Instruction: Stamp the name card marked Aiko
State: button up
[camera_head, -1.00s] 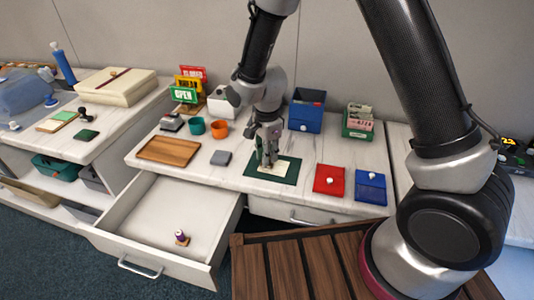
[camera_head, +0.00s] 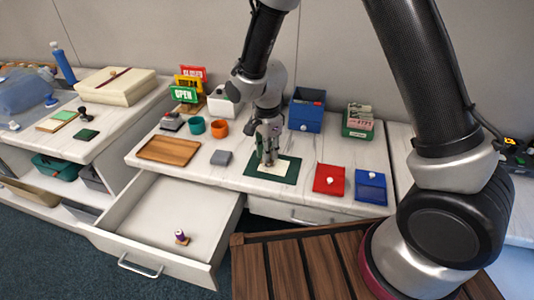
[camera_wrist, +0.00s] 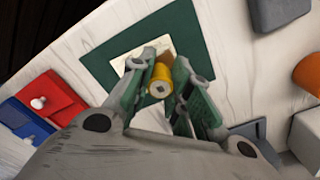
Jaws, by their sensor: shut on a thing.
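My gripper (camera_head: 268,160) is over the dark green mat (camera_head: 255,172) on the counter. In the wrist view my gripper (camera_wrist: 160,82) is shut on a stamp with a yellow, round-ended handle (camera_wrist: 160,78). A cream name card (camera_head: 283,168) lies on the mat (camera_wrist: 196,40) below the gripper; it also shows in the wrist view (camera_wrist: 122,62). The gripper and stamp partly cover the card, and its writing cannot be read. Whether the stamp's lower end touches the card cannot be told.
A red box (camera_head: 329,179) and a blue box (camera_head: 370,187) stand right of the mat. A grey block (camera_head: 221,158) and a wooden tray (camera_head: 168,150) are to its left. Below, an open drawer (camera_head: 150,215) holds a small purple-topped stamp (camera_head: 181,237).

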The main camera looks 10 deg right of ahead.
jog(key=shift+r, duration=2.95)
